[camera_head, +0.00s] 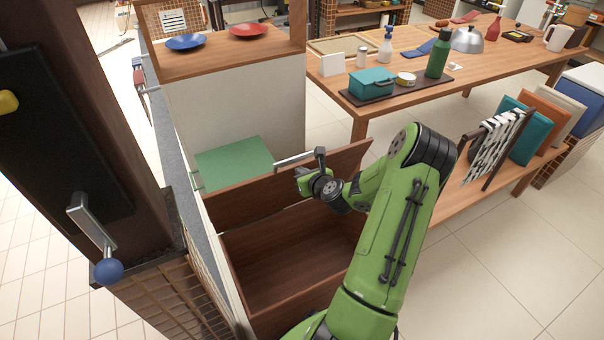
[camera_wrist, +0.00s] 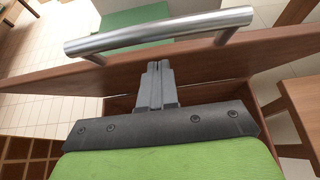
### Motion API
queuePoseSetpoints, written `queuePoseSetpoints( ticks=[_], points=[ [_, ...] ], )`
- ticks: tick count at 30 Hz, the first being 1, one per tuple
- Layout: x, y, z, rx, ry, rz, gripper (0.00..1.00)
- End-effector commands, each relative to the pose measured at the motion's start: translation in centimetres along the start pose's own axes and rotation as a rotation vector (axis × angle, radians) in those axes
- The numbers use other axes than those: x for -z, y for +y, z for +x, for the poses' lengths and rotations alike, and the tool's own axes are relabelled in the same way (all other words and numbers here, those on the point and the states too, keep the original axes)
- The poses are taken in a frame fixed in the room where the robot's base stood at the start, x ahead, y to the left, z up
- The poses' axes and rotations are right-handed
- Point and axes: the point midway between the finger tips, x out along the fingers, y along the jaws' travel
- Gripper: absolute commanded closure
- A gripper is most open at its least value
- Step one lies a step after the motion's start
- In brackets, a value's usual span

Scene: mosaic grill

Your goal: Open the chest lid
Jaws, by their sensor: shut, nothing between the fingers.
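The chest (camera_head: 262,300) is a brown wooden box, and its empty-looking inside shows in the head view. Its lid (camera_head: 235,201) is raised and tilted up at the back of the box; it is also the brown board in the wrist view (camera_wrist: 60,80). A silver bar handle (camera_head: 294,160) sits on the lid; it also crosses the top of the wrist view (camera_wrist: 160,32). My gripper (camera_wrist: 155,68) is shut and empty. Its fingertips are at the lid, below the handle and not around it. I cannot tell whether they touch the lid.
A green panel (camera_head: 232,160) lies behind the lid. A shelf above holds a blue plate (camera_head: 186,42) and a red plate (camera_head: 248,30). A wooden table (camera_head: 400,105) with a teal box (camera_head: 372,83) and bottles stands at right. A dark post with a blue-knobbed lever (camera_head: 108,270) stands at left.

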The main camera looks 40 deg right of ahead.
Motion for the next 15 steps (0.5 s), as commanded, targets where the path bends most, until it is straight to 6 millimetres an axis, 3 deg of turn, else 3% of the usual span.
queuePoseSetpoints(
  ticks=[11,15],
  points=[
    [-0.2,0.0,0.1,0.0,0.002,0.0,1.0],
    [-1.2,0.1,0.5,-0.004,0.019,0.0,1.0]
  ],
)
